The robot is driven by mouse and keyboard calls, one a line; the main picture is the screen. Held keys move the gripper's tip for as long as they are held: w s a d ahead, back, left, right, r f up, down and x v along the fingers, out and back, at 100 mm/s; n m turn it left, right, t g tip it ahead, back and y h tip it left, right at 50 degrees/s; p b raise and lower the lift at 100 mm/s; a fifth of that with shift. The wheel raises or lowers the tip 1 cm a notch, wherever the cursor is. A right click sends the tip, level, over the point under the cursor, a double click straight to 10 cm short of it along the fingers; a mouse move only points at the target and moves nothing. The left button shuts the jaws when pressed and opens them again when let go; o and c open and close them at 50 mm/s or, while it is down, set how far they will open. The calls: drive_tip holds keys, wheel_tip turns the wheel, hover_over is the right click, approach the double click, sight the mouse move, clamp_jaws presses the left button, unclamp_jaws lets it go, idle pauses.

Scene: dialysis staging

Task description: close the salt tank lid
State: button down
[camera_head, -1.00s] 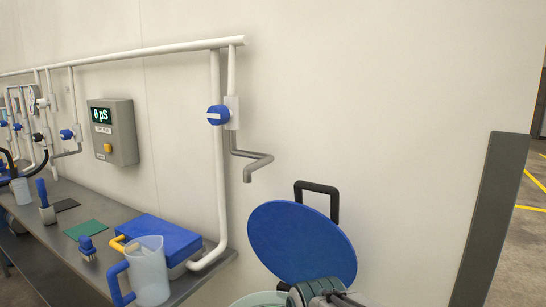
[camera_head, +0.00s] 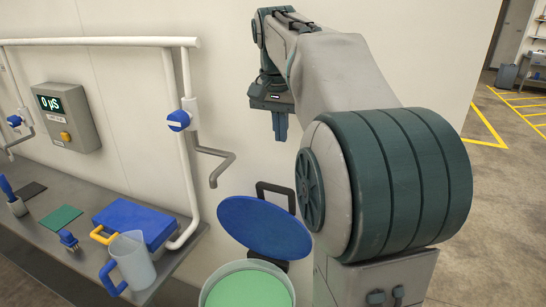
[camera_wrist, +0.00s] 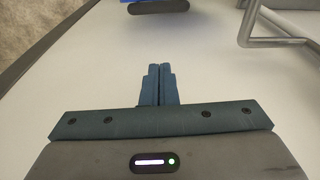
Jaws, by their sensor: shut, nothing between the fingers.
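The salt tank (camera_head: 212,296) is a pale round tub at the bottom of the head view, with green contents showing through its open top. Its blue round lid (camera_head: 265,228) stands tilted up at the tank's back, with a dark handle (camera_head: 290,190) at its upper edge. My gripper (camera_head: 280,138) is above and behind the lid, near the wall, with its fingers pointing down. In the wrist view the gripper's fingers (camera_wrist: 158,70) are together and empty. A dark handle (camera_wrist: 158,7) with a bit of blue shows at the top edge there.
A grey bent spout (camera_head: 215,165) with a blue valve (camera_head: 178,121) hangs left of the lid; a bent pipe also shows in the wrist view (camera_wrist: 270,42). The bench at left holds a jug (camera_head: 130,262) and a blue case (camera_head: 140,220). Floor at right is open.

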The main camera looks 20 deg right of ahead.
drive_tip(key=f, duration=0.2)
drive_tip(key=w+d+f, duration=0.1)
drive_tip(key=f, duration=0.5)
drive_tip(key=shift+w+d+f, duration=0.15)
drive_tip(key=shift+w+d, duration=0.1)
drive_tip(key=shift+d, duration=0.1)
drive_tip(key=shift+s+a+f+p, duration=0.5)
drive_tip(key=shift+s+a+f, duration=0.45)
drive_tip(key=shift+s+a, duration=0.3)
drive_tip(key=shift+a+f, duration=0.1)
